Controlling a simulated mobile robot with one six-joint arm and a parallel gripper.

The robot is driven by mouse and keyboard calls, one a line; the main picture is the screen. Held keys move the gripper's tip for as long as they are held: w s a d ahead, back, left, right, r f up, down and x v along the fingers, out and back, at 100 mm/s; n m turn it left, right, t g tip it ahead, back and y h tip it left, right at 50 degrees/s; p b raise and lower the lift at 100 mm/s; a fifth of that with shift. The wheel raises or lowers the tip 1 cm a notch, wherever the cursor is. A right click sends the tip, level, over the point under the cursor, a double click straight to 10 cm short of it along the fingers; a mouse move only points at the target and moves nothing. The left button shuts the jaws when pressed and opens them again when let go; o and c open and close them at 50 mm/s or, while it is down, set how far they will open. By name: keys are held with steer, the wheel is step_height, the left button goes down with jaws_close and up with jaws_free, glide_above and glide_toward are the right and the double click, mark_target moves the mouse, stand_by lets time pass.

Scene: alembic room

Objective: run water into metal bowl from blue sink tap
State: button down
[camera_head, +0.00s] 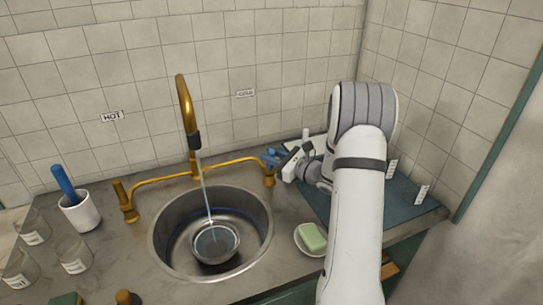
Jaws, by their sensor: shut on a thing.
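A brass tap (184,105) with a dark nozzle stands behind the round metal sink (165,228). A thin stream of water (205,190) runs from the nozzle into the metal bowl (231,252), which sits upright on the sink floor. The blue tap handle (271,158) is at the right end of the brass pipe, below the "COLD" label (246,93). My gripper (278,162) is at this handle and shut on it; its fingertips are small and partly hidden. The left brass handle (124,200) is below the "HOT" label (112,117).
A white cup (82,213) with a blue-handled tool and several glass jars (73,254) stand left of the sink. A green soap (312,236) lies on a white dish right of it. A dark blue mat (405,205) lies under my arm.

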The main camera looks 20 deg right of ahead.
steer(key=shift+w+r+m+g+h+p, duration=0.3)
steer(key=shift+r+g+p, duration=0.1)
steer(key=shift+p, duration=0.25)
steer(key=shift+w+p, duration=0.25)
steer(key=shift+p, duration=0.15)
steer(key=shift+w+f+m+g+h+p, duration=0.15)
steer(key=shift+w+m+g+h+p, duration=0.35)
steer(key=shift+g, duration=0.4)
steer(key=c, duration=1.3)
jaws_free()
steer(key=shift+f, duration=0.1)
steer(key=shift+o, duration=0.2)
